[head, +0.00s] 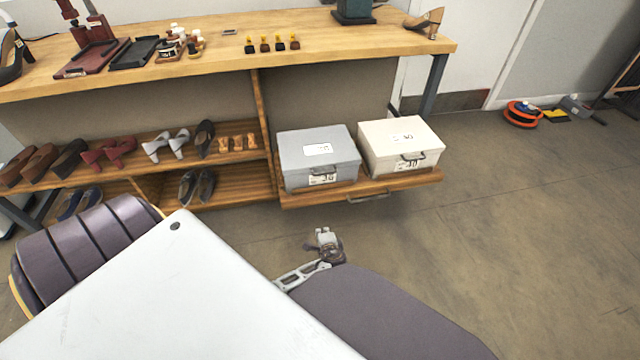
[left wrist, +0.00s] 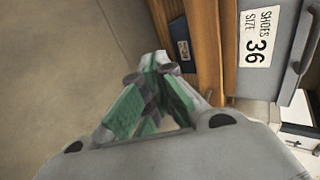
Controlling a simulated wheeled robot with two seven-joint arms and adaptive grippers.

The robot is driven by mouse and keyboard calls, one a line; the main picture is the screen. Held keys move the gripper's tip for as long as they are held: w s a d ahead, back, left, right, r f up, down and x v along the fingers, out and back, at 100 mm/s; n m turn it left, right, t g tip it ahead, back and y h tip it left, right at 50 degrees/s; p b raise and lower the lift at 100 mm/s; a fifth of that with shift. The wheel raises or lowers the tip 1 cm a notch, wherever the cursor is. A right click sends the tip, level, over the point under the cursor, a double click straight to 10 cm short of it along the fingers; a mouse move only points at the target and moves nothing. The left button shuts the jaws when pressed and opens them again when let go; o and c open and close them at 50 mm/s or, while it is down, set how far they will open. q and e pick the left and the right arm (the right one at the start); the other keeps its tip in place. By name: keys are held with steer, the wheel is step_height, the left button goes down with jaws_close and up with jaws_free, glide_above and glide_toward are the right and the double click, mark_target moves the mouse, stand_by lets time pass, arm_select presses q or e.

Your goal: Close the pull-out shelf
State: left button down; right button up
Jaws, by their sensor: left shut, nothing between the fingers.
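The pull-out shelf (head: 418,183) is a wooden board under the right part of the bench, with a metal handle (head: 368,197) on its front. It stands out past the fixed shelves beside it. A grey box (head: 320,160) and a cream box (head: 400,146) sit on it. My left gripper (head: 325,238) is in front of and below the shelf, apart from it in the head view. In the left wrist view its fingers (left wrist: 154,65) are shut and empty, beside the wooden edge (left wrist: 206,45) and the grey box labelled size 36 (left wrist: 272,45). My right gripper is out of view.
Fixed shelves to the left hold several pairs of shoes (head: 120,148). The wooden bench top (head: 350,45) above carries tools and small items. An orange reel (head: 522,114) lies on the floor at the far right. The floor (head: 500,230) right of the shelf is clear.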

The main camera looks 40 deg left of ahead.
mark_target(318, 188)
arm_select(q)
steer(key=w+r+t+y+b, duration=0.1)
steer(key=w+r+y+b, duration=0.2)
steer(key=r, duration=0.4)
steer(key=shift+a+r+n+t+b, duration=0.15)
steer(key=shift+r+n+t+b, duration=0.2)
steer(key=shift+b, duration=0.2)
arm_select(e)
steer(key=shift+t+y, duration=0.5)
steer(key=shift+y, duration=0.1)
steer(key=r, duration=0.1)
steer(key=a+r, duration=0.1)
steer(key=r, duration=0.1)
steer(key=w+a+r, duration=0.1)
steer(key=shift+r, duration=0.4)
arm_select(q)
steer(key=shift+w+a+f, duration=0.1)
steer(key=shift+w+f, duration=0.05)
steer(key=shift+f, duration=0.05)
